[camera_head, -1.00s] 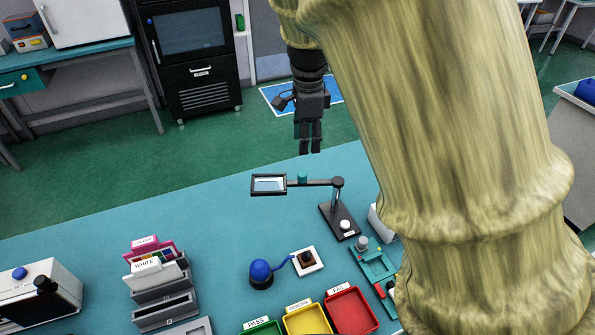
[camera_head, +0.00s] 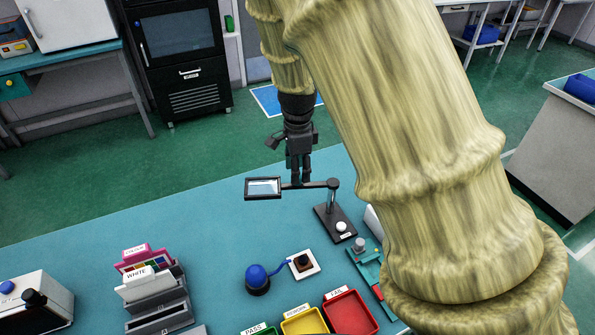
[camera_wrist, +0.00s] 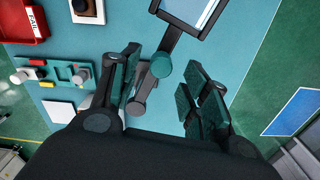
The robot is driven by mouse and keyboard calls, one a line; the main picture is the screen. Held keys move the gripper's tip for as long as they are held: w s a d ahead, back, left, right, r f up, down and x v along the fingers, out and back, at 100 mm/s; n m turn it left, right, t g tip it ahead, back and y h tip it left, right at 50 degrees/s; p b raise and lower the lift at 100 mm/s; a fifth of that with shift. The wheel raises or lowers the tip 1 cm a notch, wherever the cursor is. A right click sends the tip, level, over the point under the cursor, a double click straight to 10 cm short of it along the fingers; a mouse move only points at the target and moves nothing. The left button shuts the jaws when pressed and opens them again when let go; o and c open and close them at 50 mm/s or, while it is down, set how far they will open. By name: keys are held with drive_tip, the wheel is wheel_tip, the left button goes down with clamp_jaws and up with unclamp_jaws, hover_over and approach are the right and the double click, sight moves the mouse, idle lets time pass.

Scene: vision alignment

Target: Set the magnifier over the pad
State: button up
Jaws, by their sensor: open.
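The magnifier is a dark rectangular framed lens (camera_head: 263,188) on a horizontal arm, with a post and a black base (camera_head: 335,222) on the teal table. Its lens also shows at the top of the wrist view (camera_wrist: 207,8). My gripper (camera_head: 299,181) points down at the magnifier's arm. In the wrist view my open gripper (camera_wrist: 160,72) has its fingers either side of the round teal knob (camera_wrist: 161,66); contact cannot be told. A white square pad (camera_head: 315,269) with a dark block on it lies in front of the lens, left of the base. The lens is not above it.
A blue dome (camera_head: 257,277) stands beside the pad, with a blue cable between them. Yellow (camera_head: 303,323), red (camera_head: 350,314) and green trays line the front. A teal fixture (camera_head: 368,266) is right of the pad. A card rack (camera_head: 155,300) stands left. The table's back left is clear.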

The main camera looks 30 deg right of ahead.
drive_tip(key=shift+f, duration=1.1)
clamp_jaws()
